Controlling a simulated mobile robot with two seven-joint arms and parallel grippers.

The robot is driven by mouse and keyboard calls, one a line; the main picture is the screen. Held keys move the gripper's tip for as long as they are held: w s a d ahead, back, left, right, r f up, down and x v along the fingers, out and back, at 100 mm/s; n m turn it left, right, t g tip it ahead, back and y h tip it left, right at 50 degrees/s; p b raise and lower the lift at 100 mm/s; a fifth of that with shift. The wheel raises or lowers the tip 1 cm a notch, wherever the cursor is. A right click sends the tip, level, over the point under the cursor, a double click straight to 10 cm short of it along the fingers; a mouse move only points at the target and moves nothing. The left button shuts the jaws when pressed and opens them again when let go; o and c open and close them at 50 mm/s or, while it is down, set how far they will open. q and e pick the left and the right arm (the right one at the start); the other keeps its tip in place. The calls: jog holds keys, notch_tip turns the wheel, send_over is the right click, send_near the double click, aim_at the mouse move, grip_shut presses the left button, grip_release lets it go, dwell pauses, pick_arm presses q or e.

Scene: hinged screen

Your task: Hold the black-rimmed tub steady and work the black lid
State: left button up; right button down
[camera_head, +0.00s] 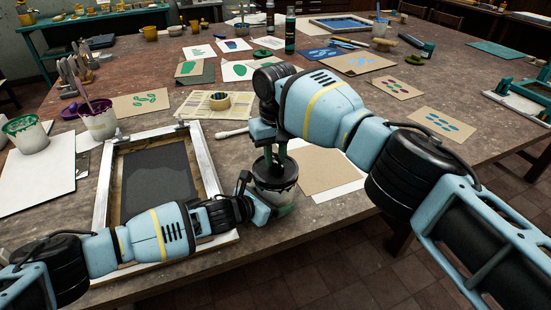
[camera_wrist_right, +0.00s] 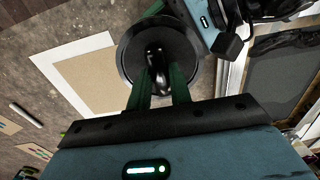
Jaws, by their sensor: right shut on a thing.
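The black-rimmed tub (camera_head: 273,197) is a small white pot with dark streaks, standing upright near the table's front edge. The black lid (camera_head: 262,167) is on top of it, round with a dark central knob, and also shows in the right wrist view (camera_wrist_right: 128,55). My right gripper (camera_head: 278,157) comes down from above and is shut on the lid's knob, its green fingers (camera_wrist_right: 158,82) on either side. My left gripper (camera_head: 275,207) is at the tub's side, with one green finger along its front. Its other finger is hidden, so its grip is unclear.
A framed screen (camera_head: 107,190) lies left of the tub, under my left arm. Brown card on white paper (camera_head: 325,170) lies just right of it. Paint pots (camera_head: 98,122) stand far left.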

pick_arm(q)
jog(key=shift+f, duration=0.2)
pick_arm(e)
jog(key=shift+r, duration=2.4)
jog(key=shift+d, duration=0.1)
jog(key=d+r, duration=0.5)
jog(key=r, duration=0.1)
jog(key=shift+s+d, duration=0.25)
jog(key=shift+d, duration=0.15)
pick_arm(q)
jog(key=o, duration=1.1)
jog(key=shift+r, duration=0.1)
jog(key=v, duration=1.2)
jog(key=shift+a, duration=0.1)
